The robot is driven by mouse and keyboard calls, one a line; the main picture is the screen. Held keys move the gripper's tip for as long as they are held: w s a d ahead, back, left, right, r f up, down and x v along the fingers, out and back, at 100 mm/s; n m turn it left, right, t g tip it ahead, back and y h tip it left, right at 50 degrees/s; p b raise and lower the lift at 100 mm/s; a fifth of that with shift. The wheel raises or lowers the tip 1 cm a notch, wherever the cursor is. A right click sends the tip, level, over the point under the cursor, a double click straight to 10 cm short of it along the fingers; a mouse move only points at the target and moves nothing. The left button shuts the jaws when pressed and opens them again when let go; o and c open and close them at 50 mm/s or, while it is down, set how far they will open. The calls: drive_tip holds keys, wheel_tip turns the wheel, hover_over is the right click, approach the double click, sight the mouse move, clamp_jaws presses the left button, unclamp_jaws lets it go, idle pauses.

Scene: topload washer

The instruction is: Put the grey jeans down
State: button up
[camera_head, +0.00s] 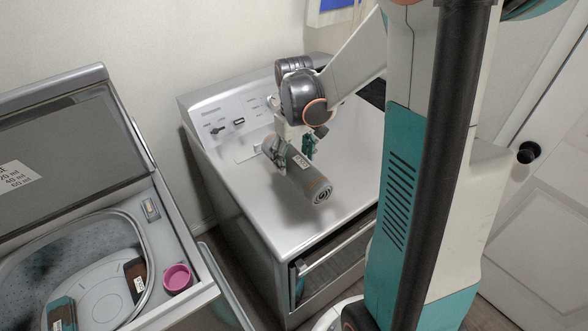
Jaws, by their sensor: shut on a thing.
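The grey jeans (310,182) are a rolled cylinder with a spiral end facing the front right and a small white label on top. My gripper (289,155) is shut on the roll, with teal fingers around its middle. The roll is over the metallic top of the appliance (265,212), close to the surface. I cannot tell whether it touches the top. The far end of the roll is partly hidden by my gripper.
An open topload washer (178,230) stands at the left, with a dark item (135,272) and a teal item (62,312) inside. A pink cup (177,278) sits at its rim. The appliance's top is bare around the roll. A white door (548,200) is at the right.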

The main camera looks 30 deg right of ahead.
drive_tip(key=shift+f+b, duration=0.5)
drive_tip(key=shift+f, duration=1.55)
drive_tip(key=o, duration=1.5)
drive_tip(key=shift+f, duration=0.1)
drive_tip(key=shift+o, duration=0.2)
wheel_tip(320, 180, up, 12)
drive_tip(key=p, duration=0.3)
